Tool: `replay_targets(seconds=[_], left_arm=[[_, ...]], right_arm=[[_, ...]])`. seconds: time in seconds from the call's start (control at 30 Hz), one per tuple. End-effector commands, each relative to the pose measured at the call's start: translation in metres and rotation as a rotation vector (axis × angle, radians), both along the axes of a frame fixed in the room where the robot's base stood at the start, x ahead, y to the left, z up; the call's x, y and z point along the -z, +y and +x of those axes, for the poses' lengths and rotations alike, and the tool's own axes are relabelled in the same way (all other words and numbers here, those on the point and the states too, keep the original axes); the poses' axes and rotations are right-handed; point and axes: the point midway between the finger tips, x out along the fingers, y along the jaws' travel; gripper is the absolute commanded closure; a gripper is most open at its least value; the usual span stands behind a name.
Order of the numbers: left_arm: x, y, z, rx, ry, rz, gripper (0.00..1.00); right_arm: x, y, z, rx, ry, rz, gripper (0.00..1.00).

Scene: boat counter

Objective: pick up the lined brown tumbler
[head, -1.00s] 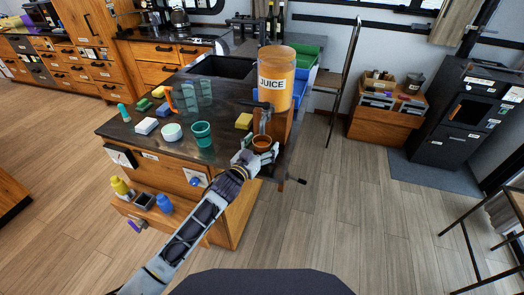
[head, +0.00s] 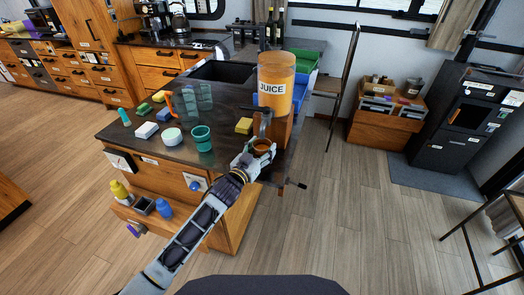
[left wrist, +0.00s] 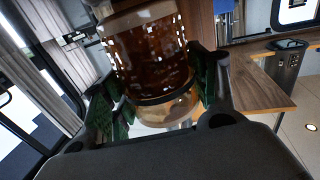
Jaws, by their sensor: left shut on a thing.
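The lined brown tumbler (head: 262,146) is at the counter's right end, below the juice dispenser's tap. In the left wrist view the brown tumbler (left wrist: 150,55) stands between the two dark green finger pads, with a clear base below a dark band. My left gripper (head: 253,156) is shut on it; in the left wrist view the gripper (left wrist: 160,98) has a finger on each side of it. In the head view the fingers hide part of the tumbler. I cannot tell whether its base touches the counter. My right gripper does not show.
The juice dispenser (head: 275,84) stands on a wooden block just behind the tumbler. A teal cup (head: 202,138), a white-and-teal bowl (head: 172,137), a yellow sponge (head: 244,125) and several small things are on the dark counter (head: 150,155). Open floor lies to the right.

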Motion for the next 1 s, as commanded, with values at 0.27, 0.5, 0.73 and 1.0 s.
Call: replay_targets(seconds=[0.27,0.5,0.73,1.0], left_arm=[[-0.010,0.005,-0.009,0.001,-0.003,-0.001,0.82],[-0.010,0.018,-0.033,0.001,-0.002,-0.001,0.82],[-0.009,0.033,-0.060,0.001,-0.002,-0.001,0.82],[-0.010,0.050,-0.089,0.001,-0.001,-0.002,0.82]], right_arm=[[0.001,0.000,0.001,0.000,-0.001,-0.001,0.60],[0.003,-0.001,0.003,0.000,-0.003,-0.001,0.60],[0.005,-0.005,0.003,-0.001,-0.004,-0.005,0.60],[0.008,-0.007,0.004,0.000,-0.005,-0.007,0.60]])
